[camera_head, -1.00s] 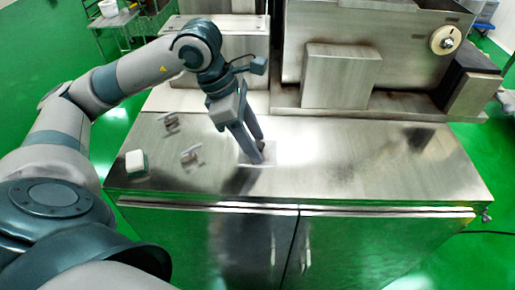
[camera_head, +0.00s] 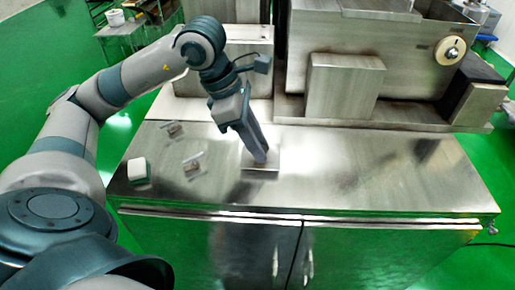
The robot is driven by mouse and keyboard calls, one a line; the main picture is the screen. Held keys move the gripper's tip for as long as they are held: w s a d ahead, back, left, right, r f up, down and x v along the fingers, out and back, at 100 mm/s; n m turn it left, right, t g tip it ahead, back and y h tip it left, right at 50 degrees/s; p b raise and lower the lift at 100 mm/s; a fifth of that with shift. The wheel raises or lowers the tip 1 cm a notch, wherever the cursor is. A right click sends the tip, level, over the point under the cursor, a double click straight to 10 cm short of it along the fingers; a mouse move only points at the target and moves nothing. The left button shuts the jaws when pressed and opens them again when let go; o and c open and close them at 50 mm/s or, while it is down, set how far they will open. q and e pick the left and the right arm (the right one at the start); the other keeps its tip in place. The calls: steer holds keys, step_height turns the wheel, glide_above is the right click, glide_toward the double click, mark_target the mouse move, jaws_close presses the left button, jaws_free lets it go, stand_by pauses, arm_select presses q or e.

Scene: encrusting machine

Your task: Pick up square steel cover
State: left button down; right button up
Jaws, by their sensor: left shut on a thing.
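The square steel cover (camera_head: 267,170) is a thin shiny plate at the middle-left of the steel cabinet top (camera_head: 360,180). My left gripper (camera_head: 260,158) points down at it from above, with its fingers shut on the cover. The fingertips hide part of the plate. I cannot tell whether the plate is lifted clear of the top or still touching it. My right gripper is not in view.
A white and green block (camera_head: 138,170) and two small metal pieces, one nearer (camera_head: 194,164) and one farther (camera_head: 174,130), lie to the left. Steel machine housings (camera_head: 345,88) stand along the back. The right part of the top is clear.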

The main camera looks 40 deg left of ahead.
arm_select(q)
steer(key=shift+r+b, duration=0.35)
steer(key=shift+r, duration=0.6)
steer(key=s+d+r+b, duration=0.3)
steer(key=s+d+r, duration=0.3)
steer(key=d, duration=0.3)
steer(key=shift+s+d+r, duration=0.3)
steer(key=shift+s+r, duration=0.05)
steer(key=shift+r, duration=0.35)
steer(key=shift+s+f, duration=0.1)
steer(key=shift+s, duration=0.05)
